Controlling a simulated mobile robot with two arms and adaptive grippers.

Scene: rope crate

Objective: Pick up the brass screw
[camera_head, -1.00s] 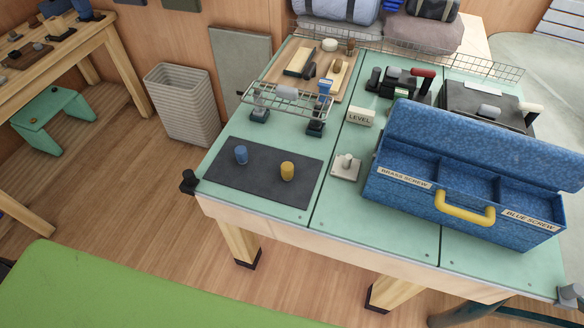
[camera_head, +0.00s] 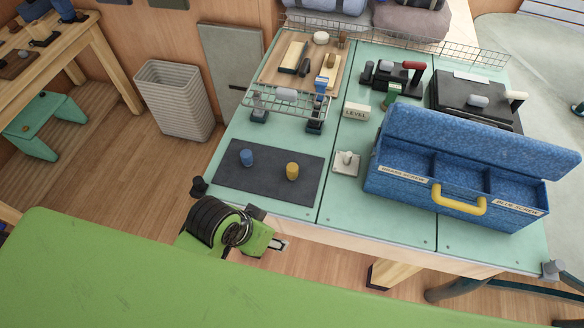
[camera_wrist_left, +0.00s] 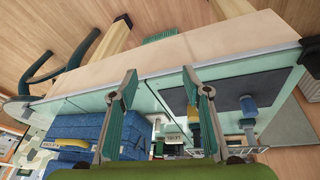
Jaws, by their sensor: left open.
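The brass screw (camera_head: 292,171), a short yellow peg, stands upright on the dark mat (camera_head: 235,184) near the table's front edge. A blue screw (camera_head: 247,157) stands on the mat to its left. My left gripper (camera_head: 277,244) is in front of the table edge, short of the mat and apart from the brass screw. In the left wrist view, which is upside down, its two fingers (camera_wrist_left: 158,80) are spread with nothing between them. There the brass screw (camera_wrist_left: 191,119) is partly hidden by the right-hand finger. My right gripper is not in view.
A blue toolbox (camera_head: 395,183) with an open lid, compartments and screw labels stands on the right. A small white base with a knob (camera_head: 346,163) sits between mat and toolbox. A wire rack (camera_head: 290,102) stands behind the mat. A green surface (camera_head: 100,270) fills the lower left.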

